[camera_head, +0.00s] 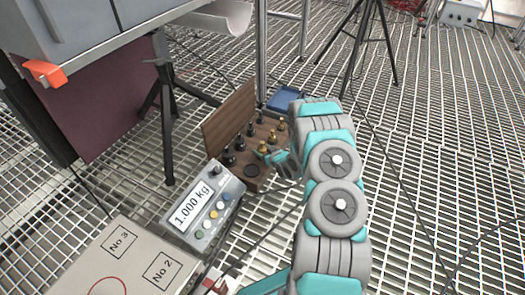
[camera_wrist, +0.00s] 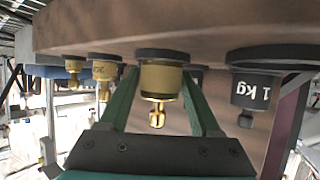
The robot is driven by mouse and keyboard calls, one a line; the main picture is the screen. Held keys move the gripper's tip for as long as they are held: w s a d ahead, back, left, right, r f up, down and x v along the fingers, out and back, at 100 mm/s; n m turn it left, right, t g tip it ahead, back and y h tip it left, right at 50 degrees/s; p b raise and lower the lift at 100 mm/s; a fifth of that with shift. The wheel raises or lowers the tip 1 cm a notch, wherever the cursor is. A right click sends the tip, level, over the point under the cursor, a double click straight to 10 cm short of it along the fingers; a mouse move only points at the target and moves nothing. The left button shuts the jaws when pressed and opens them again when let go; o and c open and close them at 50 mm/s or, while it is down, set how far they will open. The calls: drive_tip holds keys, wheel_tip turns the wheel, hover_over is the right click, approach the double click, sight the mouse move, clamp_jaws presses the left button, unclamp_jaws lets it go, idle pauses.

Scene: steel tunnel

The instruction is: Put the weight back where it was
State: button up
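My gripper (camera_wrist: 160,88) points down at the open wooden case, and its two green fingers stand on either side of a brass weight (camera_wrist: 161,80). The wrist view is upside down, so the weights seem to hang from the case. The brass weight appears upright on its dark round seat. The fingers are very close to its sides; I cannot tell if they touch it. In the head view my gripper (camera_head: 275,158) is at the right side of the case (camera_head: 228,117). The scale (camera_head: 203,207) reads 1.000 kg.
A dark weight marked 1 kg (camera_wrist: 256,92) stands close beside my gripper. Other brass weights (camera_wrist: 105,71) line the other side. A blue tray (camera_head: 287,98) lies behind the case. A box marked No 2 and No 3 (camera_head: 120,262) is in front. Tripod legs stand nearby.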

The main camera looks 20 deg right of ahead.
drive_tip(key=shift+o, duration=1.3)
drive_tip(key=shift+s+r, duration=0.15)
drive_tip(key=shift+r, duration=0.05)
drive_tip(key=p+v, duration=0.1)
drive_tip(key=v, duration=1)
drive_tip(key=s+r+g+h, duration=0.2)
drive_tip(key=s+r+g, duration=0.2)
drive_tip(key=r, duration=0.5)
drive_tip(key=s+r+g+h, duration=0.25)
drive_tip(key=s+r, duration=0.25)
drive_tip(key=r, duration=0.4)
drive_tip(key=s+a+r+g+y, duration=0.1)
drive_tip(key=s+a+r+g, duration=0.1)
drive_tip(key=s+a+r, duration=0.2)
drive_tip(key=s+a+r+g+y, duration=0.1)
drive_tip(key=s+a+r+g, duration=0.2)
drive_tip(key=s+a, duration=0.7)
drive_tip(key=s+a+r+m+g+y, duration=0.1)
drive_tip(key=s+a+r+g, duration=0.2)
drive_tip(key=s, duration=1.5)
drive_tip(key=a+r, duration=0.3)
drive_tip(key=a, duration=0.1)
drive_tip(key=shift+s+a+r, duration=0.2)
drive_tip(key=shift+s+r, duration=0.1)
drive_tip(key=shift+s, duration=0.1)
